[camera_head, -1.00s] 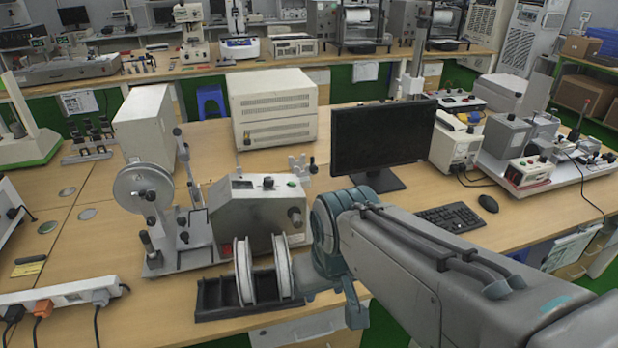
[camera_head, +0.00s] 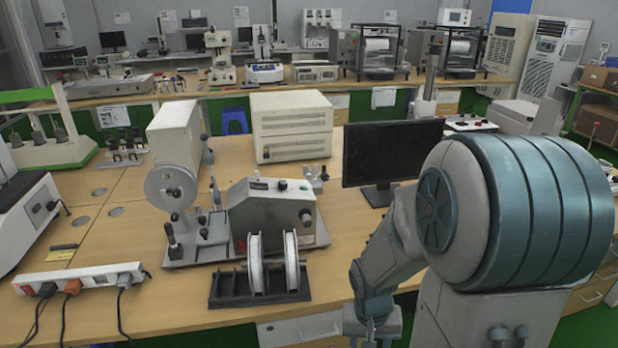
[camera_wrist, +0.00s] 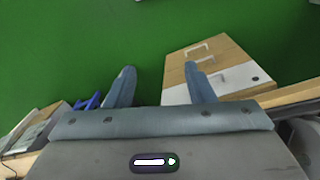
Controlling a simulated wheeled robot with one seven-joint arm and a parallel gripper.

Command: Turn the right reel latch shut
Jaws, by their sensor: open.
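The reel machine is a grey box (camera_head: 270,212) on the wooden bench in the head view, with a large white reel (camera_head: 172,188) at its left. A small pale clamp-like fitting (camera_head: 315,178) stands at its right end and may be the right reel latch, but it is too small to tell its setting. My gripper is open in the wrist view (camera_wrist: 160,80), with nothing between its fingers and the green floor beyond them. In the head view my arm reaches down at the right, beyond the bench's front edge and apart from the machine.
A black rack (camera_head: 232,288) with two upright reels stands before the machine. A black monitor (camera_head: 385,152) is behind my arm. A white power strip (camera_head: 80,278) lies at the left. The wrist view shows a drawer cabinet (camera_wrist: 230,80) at right.

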